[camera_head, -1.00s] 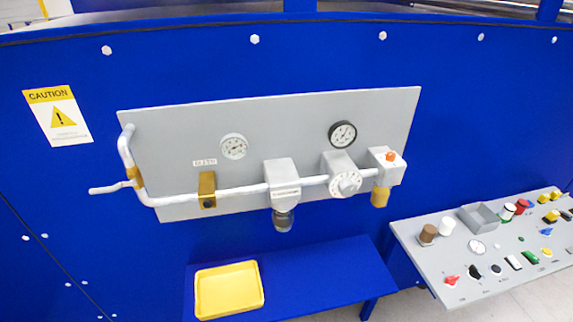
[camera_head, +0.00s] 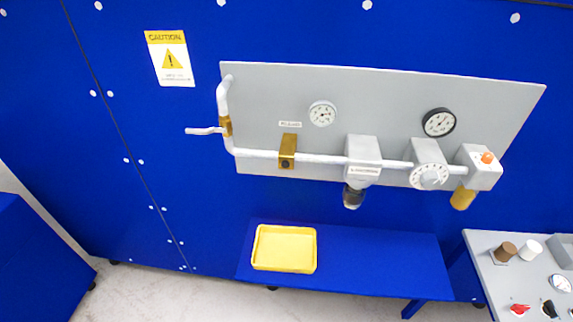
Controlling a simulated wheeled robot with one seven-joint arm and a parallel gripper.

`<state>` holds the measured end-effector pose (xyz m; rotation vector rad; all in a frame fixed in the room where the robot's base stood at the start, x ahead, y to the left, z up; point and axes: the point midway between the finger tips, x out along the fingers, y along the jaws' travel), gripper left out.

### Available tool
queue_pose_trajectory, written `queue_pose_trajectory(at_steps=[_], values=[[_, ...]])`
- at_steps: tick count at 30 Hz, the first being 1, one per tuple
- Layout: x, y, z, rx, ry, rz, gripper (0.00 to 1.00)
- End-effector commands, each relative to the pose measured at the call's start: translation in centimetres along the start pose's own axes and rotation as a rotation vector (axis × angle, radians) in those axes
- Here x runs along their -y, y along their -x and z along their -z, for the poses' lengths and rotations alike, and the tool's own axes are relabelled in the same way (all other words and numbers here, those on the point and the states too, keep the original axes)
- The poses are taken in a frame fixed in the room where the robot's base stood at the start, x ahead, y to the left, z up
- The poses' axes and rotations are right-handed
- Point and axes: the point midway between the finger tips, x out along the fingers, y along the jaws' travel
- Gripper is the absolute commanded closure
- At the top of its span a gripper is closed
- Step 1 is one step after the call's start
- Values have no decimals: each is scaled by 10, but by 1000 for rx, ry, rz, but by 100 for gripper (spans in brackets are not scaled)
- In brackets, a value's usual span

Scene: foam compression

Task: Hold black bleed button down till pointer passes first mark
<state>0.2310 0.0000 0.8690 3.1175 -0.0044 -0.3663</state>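A brass block (camera_head: 289,143) sits on the white pipe (camera_head: 318,158) at the left part of the grey panel. A small black round button (camera_head: 285,163) shows low on its front, and a small label (camera_head: 290,124) above it is too blurred to read surely. A white-rimmed gauge (camera_head: 322,113) is up and right of the block. A black-rimmed gauge (camera_head: 439,122) is farther right. Their pointers and marks are too small to read. My gripper is not in view, and nothing touches the button.
The grey panel (camera_head: 270,90) is on a blue wall. Right along the pipe are a filter unit (camera_head: 362,150), a dial knob (camera_head: 429,176) and a box with an orange button (camera_head: 487,158). Below is a blue shelf (camera_head: 370,262) with a yellow tray (camera_head: 285,268). A grey control desk (camera_head: 488,268) stands lower right.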

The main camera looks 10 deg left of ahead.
Motion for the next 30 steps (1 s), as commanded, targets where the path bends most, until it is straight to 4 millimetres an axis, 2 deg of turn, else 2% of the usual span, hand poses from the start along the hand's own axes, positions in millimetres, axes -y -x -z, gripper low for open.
queue_pose_trajectory(at_steps=[7,8,11,30], values=[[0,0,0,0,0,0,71],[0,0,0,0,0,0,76],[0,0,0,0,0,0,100],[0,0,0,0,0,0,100]])
